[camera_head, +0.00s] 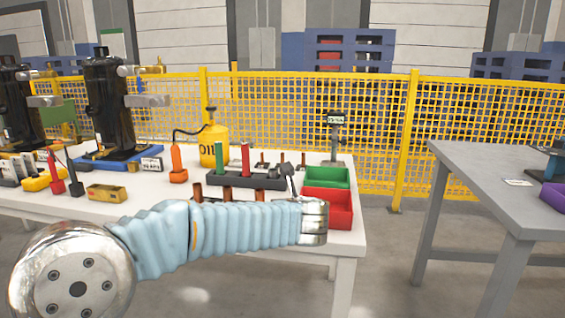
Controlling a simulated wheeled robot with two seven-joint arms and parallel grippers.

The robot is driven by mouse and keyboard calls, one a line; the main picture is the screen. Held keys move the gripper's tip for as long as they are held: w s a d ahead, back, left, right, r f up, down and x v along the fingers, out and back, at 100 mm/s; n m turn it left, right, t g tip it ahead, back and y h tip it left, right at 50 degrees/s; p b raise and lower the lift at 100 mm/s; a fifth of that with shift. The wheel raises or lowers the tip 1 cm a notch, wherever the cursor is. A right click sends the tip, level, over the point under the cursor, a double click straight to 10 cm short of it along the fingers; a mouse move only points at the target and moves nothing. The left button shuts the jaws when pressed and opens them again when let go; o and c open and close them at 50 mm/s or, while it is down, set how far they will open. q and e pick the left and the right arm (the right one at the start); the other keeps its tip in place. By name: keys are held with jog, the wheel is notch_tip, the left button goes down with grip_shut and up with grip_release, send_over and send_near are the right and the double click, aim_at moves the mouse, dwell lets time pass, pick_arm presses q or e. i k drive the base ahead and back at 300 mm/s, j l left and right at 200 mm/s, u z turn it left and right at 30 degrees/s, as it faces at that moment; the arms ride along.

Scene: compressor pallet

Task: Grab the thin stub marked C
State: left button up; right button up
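Several short copper-brown stubs stand on the white table around a dark rack. Thin ones are behind it, such as a thin stub (303,159) at the right end; thicker ones, such as a thick stub (197,191), are in front. No letter is legible, so I cannot tell which stub is C. My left arm crosses the front of the table and hides the lower parts of the front stubs. A small dark part beyond its silver wrist, likely my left gripper (288,172), is at the rack's right end; its fingers are unclear. My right gripper is out of view.
The dark rack (268,183) holds green and red upright handles. A green bin (327,177) and red bin (338,212) are at the table's right end. A yellow oil can (214,145) and black compressor (108,105) stand left. A grey table (480,170) is across a gap.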

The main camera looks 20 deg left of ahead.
aim_at(282, 160)
jog(key=i+j, duration=0.4)
jog(key=i, duration=0.15)
jog(key=i+j, duration=0.4)
jog(key=i, duration=0.2)
